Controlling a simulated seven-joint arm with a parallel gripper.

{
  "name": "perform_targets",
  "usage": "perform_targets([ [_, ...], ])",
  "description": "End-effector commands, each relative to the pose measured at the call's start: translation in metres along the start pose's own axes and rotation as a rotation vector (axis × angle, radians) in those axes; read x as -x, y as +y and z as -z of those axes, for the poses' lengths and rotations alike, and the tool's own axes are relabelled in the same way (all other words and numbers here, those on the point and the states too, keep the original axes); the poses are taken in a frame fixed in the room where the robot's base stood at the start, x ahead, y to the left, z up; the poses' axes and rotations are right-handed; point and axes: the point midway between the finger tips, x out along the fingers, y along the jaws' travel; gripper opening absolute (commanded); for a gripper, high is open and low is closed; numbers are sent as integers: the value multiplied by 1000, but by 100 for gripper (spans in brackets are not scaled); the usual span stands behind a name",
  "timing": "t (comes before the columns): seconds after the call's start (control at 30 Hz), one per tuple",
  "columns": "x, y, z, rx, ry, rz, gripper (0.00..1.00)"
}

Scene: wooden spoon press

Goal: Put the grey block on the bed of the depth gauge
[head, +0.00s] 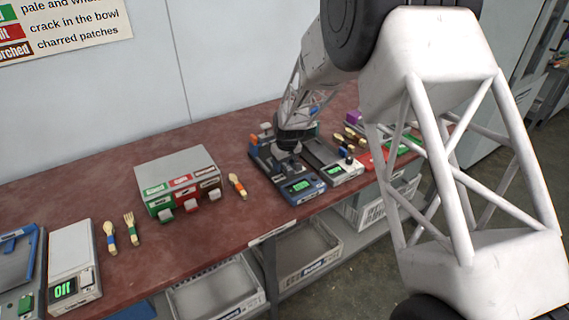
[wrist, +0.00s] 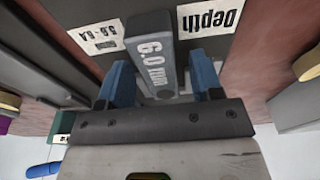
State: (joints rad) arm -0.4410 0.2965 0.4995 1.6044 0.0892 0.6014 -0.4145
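The grey block (wrist: 158,62), marked "6.0 mm", lies between the blue fingers of my gripper (wrist: 162,82) in the wrist view, slightly askew to them. A narrow gap shows beside the right finger, so the gripper looks open around the block. Labels reading "Depth" (wrist: 212,17) and "5.6 - 6.4" (wrist: 98,36) sit on a dark surface on either side of the block. In the head view my gripper (head: 288,146) is down over the blue and dark gauge (head: 268,165) with a green display. The block cannot be made out there, and its contact with the bed is hidden.
A grey gauge (head: 333,163) with a display stands close on the right. A box with coloured labels (head: 178,172) and a spoon (head: 238,185) are to the left. More utensils, a white scale (head: 72,256) and coloured trays line the red bench (head: 215,235). Bare bench lies left of the gauge.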

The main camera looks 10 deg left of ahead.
Motion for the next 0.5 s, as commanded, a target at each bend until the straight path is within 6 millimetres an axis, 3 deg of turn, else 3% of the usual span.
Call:
perform_targets([
  [0.5, 12, 0, 1, 0, 1, 0, 59],
])
